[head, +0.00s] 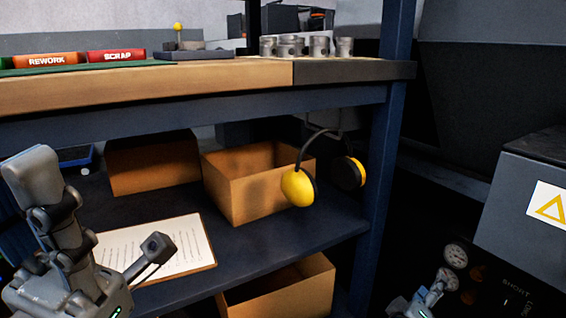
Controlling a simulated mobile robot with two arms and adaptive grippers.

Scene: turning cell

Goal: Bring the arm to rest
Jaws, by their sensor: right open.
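The rest of the arm is cut off by the bottom edge.
Cardboard boxes (240,195) stand on the lower shelf (285,235). A blue post (383,150) and grey cabinet (535,215) are at right.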

